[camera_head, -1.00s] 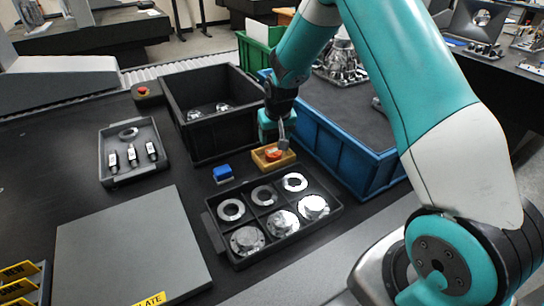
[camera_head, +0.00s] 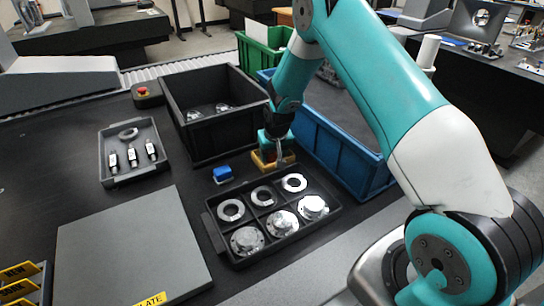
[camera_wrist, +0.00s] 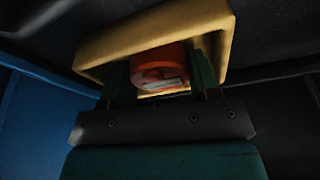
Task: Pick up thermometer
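A round orange-red thing with a small pale window, which looks like the thermometer (camera_wrist: 159,72), sits inside a yellow open tray (camera_wrist: 110,46) in the wrist view. My gripper (camera_wrist: 162,78) reaches into the tray with one finger on each side of it. The fingers are apart; whether they touch it is hard to tell in the dim light. In the head view the yellow tray (camera_head: 262,164) stands behind the black parts tray, and my gripper (camera_head: 279,152) is down at it, hiding the orange thing.
A black parts tray (camera_head: 214,236) with rings and discs lies just in front. A blue block (camera_head: 223,174) is to the left. A deep black bin (camera_head: 200,143) stands behind left and a blue crate (camera_head: 345,160) to the right, close to my gripper.

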